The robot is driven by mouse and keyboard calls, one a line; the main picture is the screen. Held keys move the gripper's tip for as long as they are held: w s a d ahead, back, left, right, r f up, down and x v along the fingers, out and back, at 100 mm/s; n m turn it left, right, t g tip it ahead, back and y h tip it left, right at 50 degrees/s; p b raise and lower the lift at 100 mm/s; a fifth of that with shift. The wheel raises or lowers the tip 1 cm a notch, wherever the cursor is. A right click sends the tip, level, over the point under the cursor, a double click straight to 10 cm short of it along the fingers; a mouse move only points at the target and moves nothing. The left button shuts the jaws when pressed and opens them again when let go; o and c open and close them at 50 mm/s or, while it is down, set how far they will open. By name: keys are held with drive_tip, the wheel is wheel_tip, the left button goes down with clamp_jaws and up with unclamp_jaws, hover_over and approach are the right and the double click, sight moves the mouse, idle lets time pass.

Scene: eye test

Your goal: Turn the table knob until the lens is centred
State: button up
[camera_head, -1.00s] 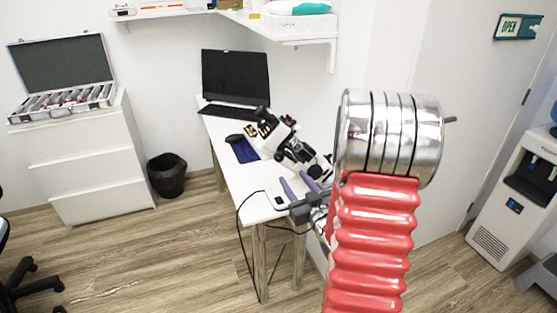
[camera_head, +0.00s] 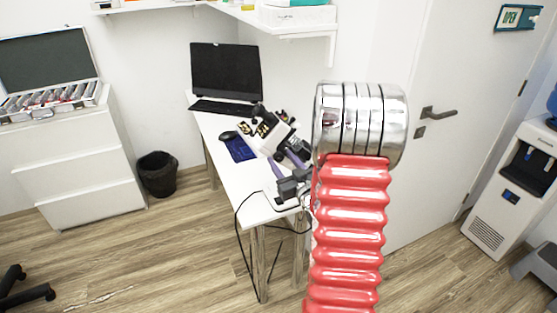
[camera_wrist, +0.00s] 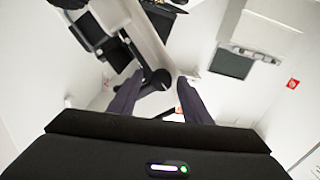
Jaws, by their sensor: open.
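A white and black microscope (camera_head: 270,135) stands on the white table (camera_head: 232,180). In the wrist view its pale body (camera_wrist: 135,30) comes in from the top and ends in a round black knob (camera_wrist: 161,78). My gripper (camera_head: 284,160) is open, with two purple fingers reaching towards the microscope's near side. In the wrist view my gripper (camera_wrist: 160,76) has one finger to each side of the knob in the picture. I see no contact, and cannot tell whether the tips are level with it. The lens and its centring cannot be made out.
A dark laptop (camera_head: 226,72) stands at the table's back, with a mouse (camera_head: 229,136) on a blue mat (camera_head: 241,150). A wall shelf (camera_head: 284,28) hangs above. A black cable (camera_head: 238,225) hangs beside the table. A bin (camera_head: 157,175) stands on open floor to the left.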

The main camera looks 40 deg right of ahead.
drive_tip(key=shift+a, duration=0.1)
drive_tip(key=c, duration=1)
drive_tip(key=shift+c, duration=0.2)
drive_tip(key=shift+m, duration=1)
drive_tip(key=o, duration=1)
drive_tip(key=shift+o, duration=0.2)
